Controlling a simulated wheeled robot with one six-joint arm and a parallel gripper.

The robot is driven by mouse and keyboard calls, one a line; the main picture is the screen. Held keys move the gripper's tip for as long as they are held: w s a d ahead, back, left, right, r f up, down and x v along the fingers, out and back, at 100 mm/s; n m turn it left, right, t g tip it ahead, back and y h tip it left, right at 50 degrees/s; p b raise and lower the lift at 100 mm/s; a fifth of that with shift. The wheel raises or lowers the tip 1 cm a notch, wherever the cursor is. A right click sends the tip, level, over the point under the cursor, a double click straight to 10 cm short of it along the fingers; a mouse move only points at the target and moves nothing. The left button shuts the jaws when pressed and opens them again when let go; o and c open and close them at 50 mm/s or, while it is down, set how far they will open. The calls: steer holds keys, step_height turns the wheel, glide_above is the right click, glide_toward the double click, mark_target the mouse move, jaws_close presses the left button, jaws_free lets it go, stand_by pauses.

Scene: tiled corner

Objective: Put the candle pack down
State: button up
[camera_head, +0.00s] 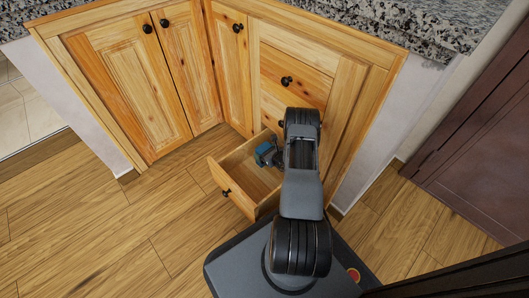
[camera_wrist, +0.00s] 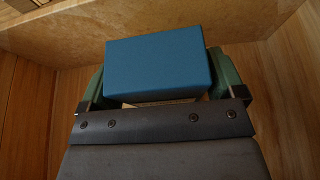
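The candle pack (camera_wrist: 158,70) is a blue box in the wrist view. It sits between the two green fingers of my gripper (camera_wrist: 160,88), which close on its left and right sides. In the head view the blue candle pack (camera_head: 264,153) shows at my gripper (camera_head: 268,157), inside the open bottom drawer (camera_head: 232,191), toward its left rear. Whether the pack touches the drawer floor cannot be told. My arm covers the right part of the drawer.
The wooden corner cabinet (camera_head: 130,85) has closed doors and a closed upper drawer (camera_head: 295,75) above the open one. A speckled stone countertop (camera_head: 400,25) overhangs it. Bare drawer floor shows in front of the pack. The wooden floor (camera_head: 110,220) at left is clear.

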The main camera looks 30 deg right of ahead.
steer(key=shift+o, duration=0.9)
